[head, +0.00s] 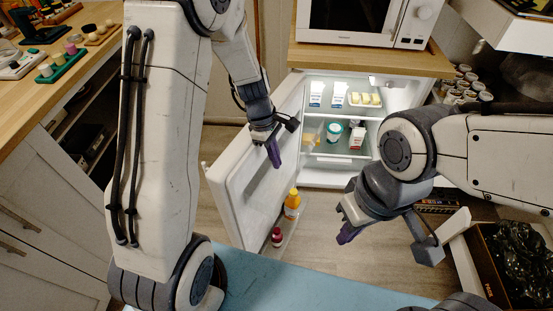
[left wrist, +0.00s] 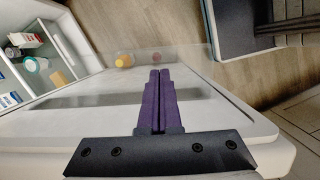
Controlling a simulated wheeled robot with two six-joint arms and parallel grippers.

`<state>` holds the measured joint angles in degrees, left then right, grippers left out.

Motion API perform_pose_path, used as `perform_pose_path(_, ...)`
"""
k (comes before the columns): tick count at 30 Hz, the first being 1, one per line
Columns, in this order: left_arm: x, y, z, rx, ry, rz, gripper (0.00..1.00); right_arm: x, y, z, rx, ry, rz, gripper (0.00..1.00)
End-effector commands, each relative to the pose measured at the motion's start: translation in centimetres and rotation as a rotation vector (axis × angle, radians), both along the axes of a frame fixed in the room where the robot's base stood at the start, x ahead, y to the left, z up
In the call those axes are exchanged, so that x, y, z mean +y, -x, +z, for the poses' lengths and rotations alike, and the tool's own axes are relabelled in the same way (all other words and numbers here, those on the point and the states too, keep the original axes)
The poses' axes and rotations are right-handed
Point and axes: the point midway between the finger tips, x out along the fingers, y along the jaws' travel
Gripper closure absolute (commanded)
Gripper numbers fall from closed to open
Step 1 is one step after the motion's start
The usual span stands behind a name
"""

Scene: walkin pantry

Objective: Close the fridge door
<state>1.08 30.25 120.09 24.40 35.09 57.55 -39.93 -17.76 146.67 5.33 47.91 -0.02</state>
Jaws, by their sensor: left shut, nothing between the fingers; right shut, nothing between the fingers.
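The white fridge (head: 365,184) stands open under a wooden counter, and shelves with cartons, a tub and a tray of yellow items show inside. Its door (head: 237,193) is swung wide out to the left, and bottles stand in the door's lower rack. In the left wrist view the door (left wrist: 235,118) fills the lower half. My left gripper (head: 274,155) is shut and empty, over the upper part of the door's inner side; its purple fingers (left wrist: 158,100) lie together in the wrist view. Contact with the door cannot be told. My right gripper (head: 347,234) is shut and empty, right of the door in front of the fridge.
A white microwave (head: 365,22) sits on the counter above the fridge. An open drawer or crate (head: 487,262) with dark bags is at the lower right, near my right arm. Wooden floor (head: 325,235) shows between the door and my right gripper.

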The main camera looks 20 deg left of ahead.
Motion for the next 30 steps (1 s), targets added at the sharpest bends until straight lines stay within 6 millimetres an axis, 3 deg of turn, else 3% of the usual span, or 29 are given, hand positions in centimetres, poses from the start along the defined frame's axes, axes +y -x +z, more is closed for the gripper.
perform_pose_path(1, -0.3, 0.2, -1.3, 0.006, 0.0, -0.002, 1.0, 0.0, 0.0, -0.4, 0.0, 0.0, 0.0, 1.0)
perform_pose_path(6, -1.0, 0.3, -4.3, 0.003, -0.001, -0.003, 1.0, 0.0, 0.0, -1.1, 0.0, 0.0, 0.0, 1.0)
perform_pose_path(12, -1.5, 0.4, -6.3, 0.001, -0.001, -0.004, 1.0, 0.0, 0.0, -1.5, 0.0, 0.0, 0.0, 1.0)
perform_pose_path(30, -1.7, 0.4, -6.7, 0.0, -0.001, 0.007, 1.0, 0.0, 0.0, -1.5, 0.0, 0.0, 0.0, 1.0)
